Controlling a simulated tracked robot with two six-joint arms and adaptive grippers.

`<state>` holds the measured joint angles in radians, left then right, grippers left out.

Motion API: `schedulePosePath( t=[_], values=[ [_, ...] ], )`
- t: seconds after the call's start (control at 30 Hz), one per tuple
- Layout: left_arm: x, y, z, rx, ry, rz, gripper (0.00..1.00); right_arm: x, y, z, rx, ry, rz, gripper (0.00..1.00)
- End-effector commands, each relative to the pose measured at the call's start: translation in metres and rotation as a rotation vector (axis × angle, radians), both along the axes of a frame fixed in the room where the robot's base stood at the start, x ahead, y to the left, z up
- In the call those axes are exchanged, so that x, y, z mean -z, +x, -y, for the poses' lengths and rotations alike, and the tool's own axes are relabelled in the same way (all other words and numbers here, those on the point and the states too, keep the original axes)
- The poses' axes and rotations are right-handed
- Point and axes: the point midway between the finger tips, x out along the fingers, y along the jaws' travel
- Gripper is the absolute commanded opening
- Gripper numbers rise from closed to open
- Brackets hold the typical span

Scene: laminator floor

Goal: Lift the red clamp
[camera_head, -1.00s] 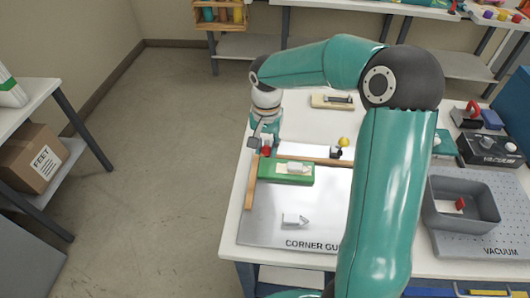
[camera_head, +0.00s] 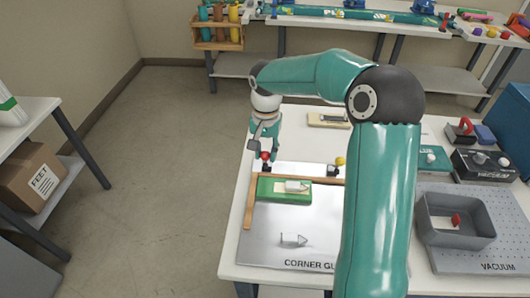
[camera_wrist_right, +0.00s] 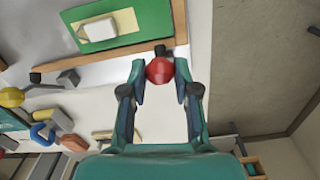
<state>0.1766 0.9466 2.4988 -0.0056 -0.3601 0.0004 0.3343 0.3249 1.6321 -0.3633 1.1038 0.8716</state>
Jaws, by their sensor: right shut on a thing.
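The red clamp (camera_head: 265,156) shows as a small round red knob near the left corner of the wooden corner guide (camera_head: 249,213). In the right wrist view the red knob (camera_wrist_right: 160,69) sits between the fingertips, with a small black part beyond it. My right gripper (camera_head: 264,149) points down and is shut on the red clamp; it also shows in the wrist view (camera_wrist_right: 160,74). The clamp appears above the guide's corner, with a gap in the head view. Its lower part is hard to make out. My left gripper is not in view.
A green block (camera_head: 270,190) with a white piece lies inside the guide. A yellow-knobbed clamp (camera_head: 340,160) stands at the guide's right part. A grey bin (camera_head: 437,236) stands on the vacuum plate at right. My right arm hides the middle of the table.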

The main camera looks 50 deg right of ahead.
Motion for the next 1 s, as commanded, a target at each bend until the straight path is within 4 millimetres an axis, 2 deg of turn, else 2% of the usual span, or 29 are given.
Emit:
schedulePosePath(
  t=[0.03, 0.17, 0.2, 0.33, 0.73, 0.87, 1.0],
  values=[
    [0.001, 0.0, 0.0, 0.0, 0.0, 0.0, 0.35, 0.0, 0.004, 0.007, 0.003, -0.017, 0.017, 0.0],
    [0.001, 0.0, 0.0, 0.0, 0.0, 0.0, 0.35, 0.0, 0.004, 0.007, 0.003, -0.017, 0.017, 0.0],
    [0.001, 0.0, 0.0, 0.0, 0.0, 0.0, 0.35, 0.0, 0.004, 0.007, 0.003, -0.017, 0.017, 0.35],
    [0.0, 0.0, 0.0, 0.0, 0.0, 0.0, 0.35, 0.0, 0.003, 0.006, 0.002, -0.015, 0.014, 0.56],
    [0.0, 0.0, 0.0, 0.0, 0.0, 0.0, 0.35, -0.005, 0.003, 0.003, 0.0, -0.011, 0.011, 0.56],
    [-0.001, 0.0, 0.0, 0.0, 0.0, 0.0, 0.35, -0.019, 0.003, 0.003, 0.0, -0.012, 0.014, 0.56],
    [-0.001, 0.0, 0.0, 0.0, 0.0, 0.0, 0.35, -0.045, 0.003, 0.002, 0.0, -0.013, 0.015, 0.56]
  ],
)
